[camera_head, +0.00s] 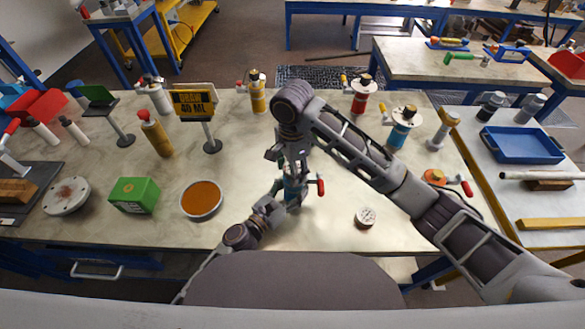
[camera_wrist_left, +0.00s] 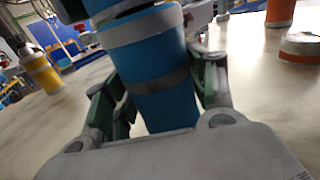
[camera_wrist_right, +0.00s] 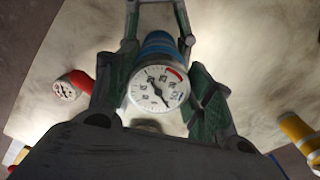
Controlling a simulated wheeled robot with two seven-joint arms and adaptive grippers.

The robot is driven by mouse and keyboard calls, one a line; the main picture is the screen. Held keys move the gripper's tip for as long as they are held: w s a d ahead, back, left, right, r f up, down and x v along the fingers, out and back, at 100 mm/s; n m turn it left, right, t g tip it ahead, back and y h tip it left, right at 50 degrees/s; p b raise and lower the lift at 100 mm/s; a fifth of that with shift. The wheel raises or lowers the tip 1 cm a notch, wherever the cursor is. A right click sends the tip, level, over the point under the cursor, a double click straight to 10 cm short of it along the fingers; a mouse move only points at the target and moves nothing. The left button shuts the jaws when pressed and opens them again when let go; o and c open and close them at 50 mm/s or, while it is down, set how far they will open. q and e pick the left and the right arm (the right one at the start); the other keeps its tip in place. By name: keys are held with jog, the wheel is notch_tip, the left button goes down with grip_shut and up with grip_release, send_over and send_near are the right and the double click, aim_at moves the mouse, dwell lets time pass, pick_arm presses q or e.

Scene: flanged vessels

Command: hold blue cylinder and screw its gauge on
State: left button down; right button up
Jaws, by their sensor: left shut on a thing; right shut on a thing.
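The blue cylinder (camera_wrist_left: 155,60) stands upright between the fingers of my left gripper (camera_wrist_left: 160,105), which is shut on it. In the head view the cylinder (camera_head: 292,190) is small and partly covered, with my left gripper (camera_head: 280,190) at its side. A round gauge (camera_wrist_right: 160,87) with a white dial and a red arc sits between the fingers of my right gripper (camera_wrist_right: 160,95), which is shut on it. In the head view my right gripper (camera_head: 290,160) is directly above the cylinder. Blue shows just behind the gauge; its thread is hidden.
A red handle (camera_head: 321,187) sticks out beside the cylinder. A small round white part (camera_head: 365,217) lies on the table to the right. Another blue vessel (camera_head: 400,135), a red vessel (camera_head: 362,95) and a yellow one (camera_head: 257,95) stand behind. A round orange dish (camera_head: 201,199) is left.

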jog(key=m, duration=0.5)
jog(key=shift+w, duration=0.2)
jog(key=m, duration=0.5)
jog(key=shift+w, duration=0.1)
jog(key=o, duration=1.1)
